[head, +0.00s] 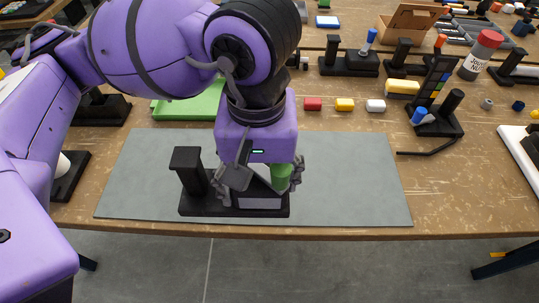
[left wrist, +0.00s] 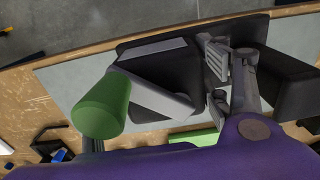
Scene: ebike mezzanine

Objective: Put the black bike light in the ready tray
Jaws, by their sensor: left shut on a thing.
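My left gripper (head: 262,176) is low over a black fixture (head: 190,208) on the grey mat. The fixture has an upright post at its left. A green cylinder (head: 281,175) is beside the gripper's right finger; it shows large in the left wrist view (left wrist: 101,106). The green tray (head: 185,107), the likely ready tray, lies behind the mat, partly behind my arm. My right gripper is not in view.
The grey mat (head: 355,180) is clear to the right. A black rack (head: 435,85), a red-capped bottle (head: 480,55) and an open cardboard box (head: 407,24) are farther right and back.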

